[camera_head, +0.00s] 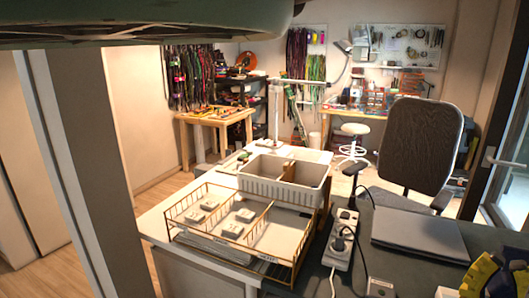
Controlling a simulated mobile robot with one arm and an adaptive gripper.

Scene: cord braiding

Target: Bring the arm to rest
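A large grey-green shape with a dark rim fills the upper left edge, close to the camera. I cannot tell whether it is part of my arm.
A white desk (154,223) holds a wire tray (167,222) with several small pale blocks and a white divided bin (262,190). A power strip (339,250) and a closed laptop (420,233) lie on the dark surface right. An office chair (422,145) stands behind. A post (85,150) rises left.

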